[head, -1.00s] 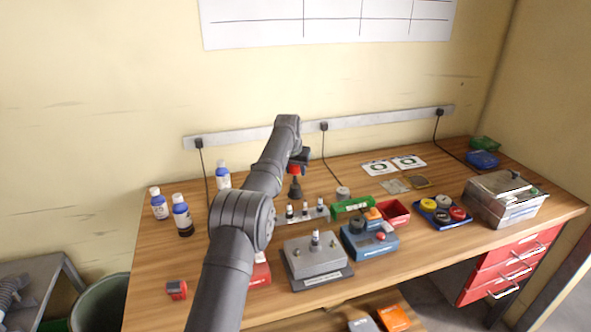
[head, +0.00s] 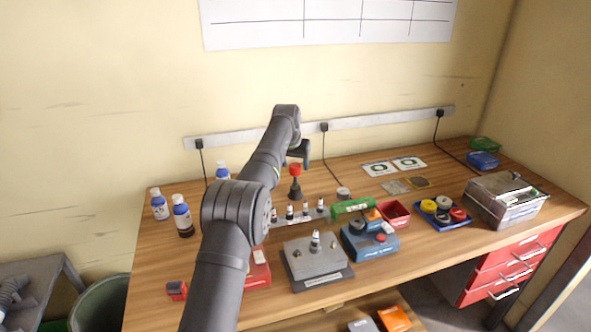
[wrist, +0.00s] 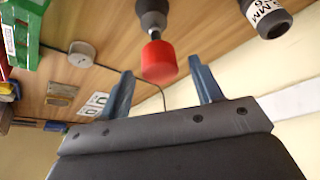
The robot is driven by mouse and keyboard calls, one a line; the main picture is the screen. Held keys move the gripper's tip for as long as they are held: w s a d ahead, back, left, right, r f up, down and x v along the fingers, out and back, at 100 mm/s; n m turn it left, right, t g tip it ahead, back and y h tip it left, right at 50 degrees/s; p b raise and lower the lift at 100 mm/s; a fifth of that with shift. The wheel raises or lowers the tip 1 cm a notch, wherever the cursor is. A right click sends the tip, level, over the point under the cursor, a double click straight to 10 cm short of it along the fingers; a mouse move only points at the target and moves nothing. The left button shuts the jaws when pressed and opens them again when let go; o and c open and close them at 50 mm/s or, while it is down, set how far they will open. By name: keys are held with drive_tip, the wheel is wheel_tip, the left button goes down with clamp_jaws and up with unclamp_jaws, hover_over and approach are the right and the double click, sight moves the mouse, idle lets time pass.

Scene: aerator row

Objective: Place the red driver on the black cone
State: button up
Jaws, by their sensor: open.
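The red driver (head: 295,169) sits upright on top of the black cone (head: 295,188) at the back middle of the bench. In the wrist view the red driver (wrist: 158,62) is a red cylinder joined end to end with the dark cone (wrist: 152,14). My gripper (head: 303,152) is open and empty, just above and behind the driver. In the wrist view its two blue fingers (wrist: 163,82) stand apart, with the driver beyond their tips and not held.
A rack with several small dark-and-white pieces (head: 300,215) stands in front of the cone. A green block (head: 351,208), a grey-topped fixture (head: 316,258) and a blue box (head: 368,243) are nearby. Bottles (head: 181,216) stand at left.

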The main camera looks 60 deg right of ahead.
drive_tip(key=v, duration=0.8)
drive_tip(key=shift+f, duration=0.15)
drive_tip(key=x, duration=1.2)
drive_tip(key=shift+r, duration=1.05)
